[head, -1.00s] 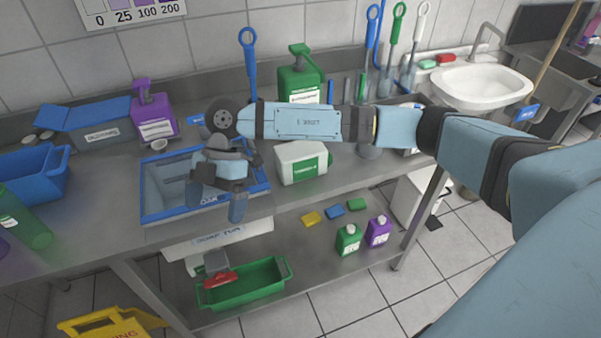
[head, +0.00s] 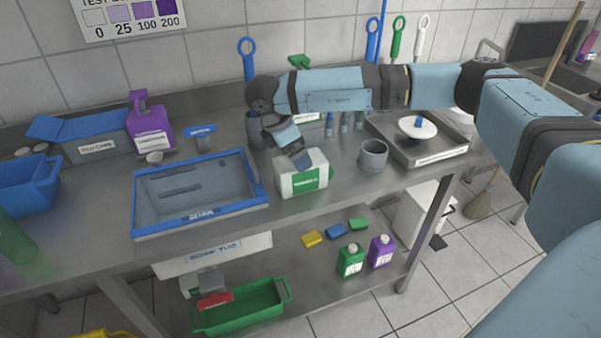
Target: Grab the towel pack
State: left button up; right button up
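The towel pack looks to be the white box with a green label (head: 303,181), upright on the steel counter just right of the blue-rimmed tray. My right gripper (head: 279,154) comes in from the right, over the back left of the pack. Its fingers look spread apart, with nothing seen between them. One finger overlaps the pack's top left edge in the picture; I cannot tell whether it touches. The other finger is left of the pack.
The blue-rimmed tray (head: 141,215) lies left of the pack. A grey cup (head: 373,156) and a scale-like steel unit (head: 432,153) stand to the right. A purple bottle (head: 150,128) and a lidded bin (head: 97,147) stand at the back left. A green tray (head: 243,309) is on the lower shelf.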

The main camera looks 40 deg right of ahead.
jog(key=x, duration=0.5)
jog(key=shift+d+f, duration=0.1)
jog(key=shift+f, duration=0.25)
jog(key=shift+f, duration=0.25)
dwell(0.4)
jog(key=c, duration=1)
